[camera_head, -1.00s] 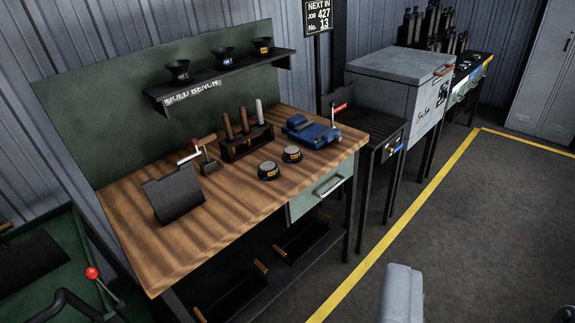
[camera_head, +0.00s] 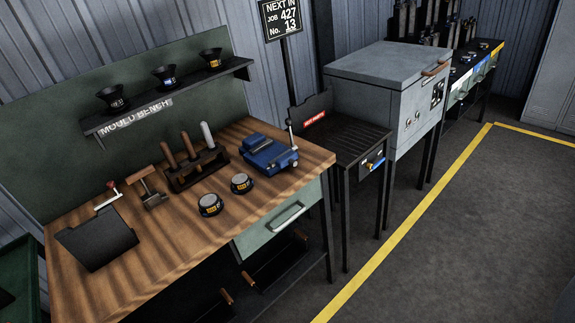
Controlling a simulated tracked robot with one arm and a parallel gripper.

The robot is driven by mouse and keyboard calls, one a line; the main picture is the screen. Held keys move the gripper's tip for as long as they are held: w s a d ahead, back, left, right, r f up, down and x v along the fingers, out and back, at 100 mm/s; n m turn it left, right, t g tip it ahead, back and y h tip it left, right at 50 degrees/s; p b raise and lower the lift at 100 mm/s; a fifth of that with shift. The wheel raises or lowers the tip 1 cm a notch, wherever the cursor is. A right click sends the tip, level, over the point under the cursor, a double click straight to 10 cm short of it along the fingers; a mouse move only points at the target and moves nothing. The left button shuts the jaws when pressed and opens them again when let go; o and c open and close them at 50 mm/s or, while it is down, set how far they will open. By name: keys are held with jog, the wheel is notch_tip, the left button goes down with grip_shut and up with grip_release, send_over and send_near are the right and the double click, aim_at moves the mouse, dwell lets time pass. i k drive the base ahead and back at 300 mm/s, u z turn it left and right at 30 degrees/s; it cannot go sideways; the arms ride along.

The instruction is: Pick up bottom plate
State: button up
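I cannot tell for certain which thing is the bottom plate. A dark flat plate-like piece (camera_head: 97,240) stands tilted at the left end of the wooden mould bench (camera_head: 165,260). Two small round grey-topped pieces with yellow labels, one (camera_head: 210,204) and another (camera_head: 242,183), sit near the bench's middle. Dark pieces with wooden handles (camera_head: 275,268) lie on the shelf under the bench, partly hidden by the bench top and drawer. My gripper is not in view.
A blue vise (camera_head: 268,153) and a tool rack (camera_head: 198,168) stand on the bench. Black funnel-shaped cups (camera_head: 165,77) sit on the wall shelf. A slatted table (camera_head: 345,140) and a grey oven-like box (camera_head: 390,75) stand to the right. The floor (camera_head: 460,240) right of the yellow line is clear.

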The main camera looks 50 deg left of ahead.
aim_at(242, 184)
jog(key=u, duration=0.05)
jog(key=i, duration=1.2)
jog(key=u, duration=1.05)
jog(key=i, duration=0.7)
jog(key=u, duration=0.45)
jog(key=k, duration=0.9)
jog(key=u, duration=0.2)
jog(key=i, duration=0.9)
jog(key=z, duration=0.1)
